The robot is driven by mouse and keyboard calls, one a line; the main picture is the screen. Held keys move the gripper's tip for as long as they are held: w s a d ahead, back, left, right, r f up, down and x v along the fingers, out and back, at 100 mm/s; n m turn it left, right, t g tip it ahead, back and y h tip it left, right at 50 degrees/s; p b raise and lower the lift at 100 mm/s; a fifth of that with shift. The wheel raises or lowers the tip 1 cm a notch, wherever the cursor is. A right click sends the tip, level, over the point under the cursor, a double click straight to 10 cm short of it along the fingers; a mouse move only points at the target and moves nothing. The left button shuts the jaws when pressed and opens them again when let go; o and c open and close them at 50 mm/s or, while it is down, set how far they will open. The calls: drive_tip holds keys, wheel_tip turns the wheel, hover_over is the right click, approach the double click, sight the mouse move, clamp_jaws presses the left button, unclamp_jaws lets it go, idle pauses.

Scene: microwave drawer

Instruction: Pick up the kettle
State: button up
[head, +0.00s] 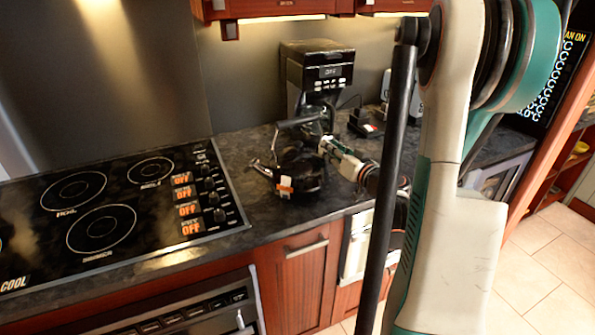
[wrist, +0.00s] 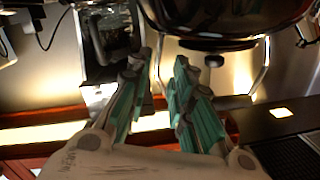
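The kettle (head: 304,176) is dark and glossy with a raised handle. It stands on the dark countertop to the right of the cooktop in the head view. In the wrist view its dark rounded body (wrist: 215,18) fills the top middle, with shiny metal trim. My gripper (head: 325,146) reaches in from the right and overlaps the kettle's upper right side in the head view. Whether a finger touches the kettle I cannot tell.
A coffee maker (head: 317,75) stands behind the kettle against the wall. The cooktop (head: 110,215) lies to the left. A small dark object (head: 363,122) sits on the counter (head: 247,150) behind my gripper. Wooden cabinets (head: 302,275) are below the counter's front edge.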

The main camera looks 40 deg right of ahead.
drive_tip(key=w, duration=0.2)
drive_tip(key=w+d+b, duration=0.1)
drive_tip(key=w, duration=0.1)
drive_tip(key=shift+w+f, duration=0.15)
drive_tip(key=shift+w, duration=0.05)
clamp_jaws()
